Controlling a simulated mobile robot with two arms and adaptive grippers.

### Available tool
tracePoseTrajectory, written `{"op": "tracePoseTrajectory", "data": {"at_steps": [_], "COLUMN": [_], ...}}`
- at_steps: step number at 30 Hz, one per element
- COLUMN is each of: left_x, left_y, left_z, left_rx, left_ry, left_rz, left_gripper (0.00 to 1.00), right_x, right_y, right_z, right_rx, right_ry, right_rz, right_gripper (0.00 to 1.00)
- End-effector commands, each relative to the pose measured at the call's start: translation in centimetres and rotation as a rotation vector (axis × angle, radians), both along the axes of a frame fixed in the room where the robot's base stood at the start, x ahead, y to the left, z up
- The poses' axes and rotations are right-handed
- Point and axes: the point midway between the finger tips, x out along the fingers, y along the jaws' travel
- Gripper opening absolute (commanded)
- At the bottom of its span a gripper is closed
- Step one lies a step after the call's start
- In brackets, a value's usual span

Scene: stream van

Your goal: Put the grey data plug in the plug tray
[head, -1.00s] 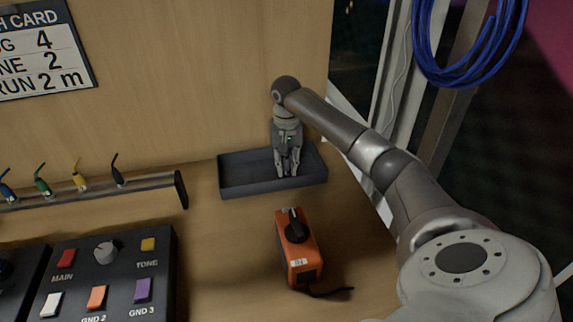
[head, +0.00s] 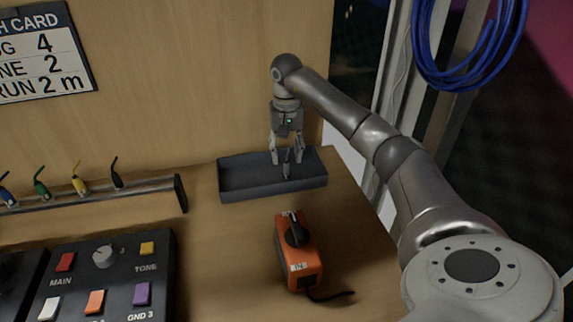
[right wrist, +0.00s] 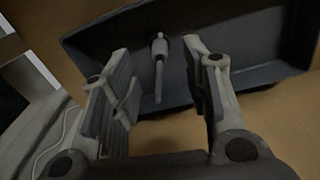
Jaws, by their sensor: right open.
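The dark plug tray (head: 240,188) sits on the wooden worktop against the back panel. The grey data plug (head: 286,168) is in the tray, below and between my right fingertips. It also shows in the right wrist view (right wrist: 159,62), between the fingers and touching neither, as a grey body with a thin tail. Whether it stands or leans is hard to tell. My right gripper (head: 286,158) is open and empty above the tray, pointing down. My left gripper is not in view.
An orange tester (head: 299,255) with a black knob stands in front of the tray. A rack (head: 150,193) holds several coloured plugs at left. A button panel (head: 120,270) lies at front left. A blue cable coil (head: 430,60) hangs at upper right.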

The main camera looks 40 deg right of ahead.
Motion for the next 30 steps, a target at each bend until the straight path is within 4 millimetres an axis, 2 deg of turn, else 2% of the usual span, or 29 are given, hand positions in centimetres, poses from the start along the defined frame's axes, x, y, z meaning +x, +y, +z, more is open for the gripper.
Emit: {"op": "tracePoseTrajectory", "data": {"at_steps": [3,10,16,30], "left_x": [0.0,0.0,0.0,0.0], "left_y": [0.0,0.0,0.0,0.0], "left_z": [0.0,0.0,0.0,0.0], "left_rx": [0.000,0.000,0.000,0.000], "left_ry": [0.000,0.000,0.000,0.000], "left_rz": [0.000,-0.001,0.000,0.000], "left_gripper": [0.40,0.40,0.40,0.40], "right_x": [0.1,0.0,-0.1,-0.1], "right_y": [0.0,0.1,0.1,0.1], "right_z": [2.5,5.3,6.0,6.0], "right_rx": [0.000,0.000,0.000,0.000], "right_ry": [-0.004,0.000,0.002,0.002], "right_rz": [0.000,0.000,0.000,0.000], "right_gripper": [0.43,0.43,0.43,0.43]}}
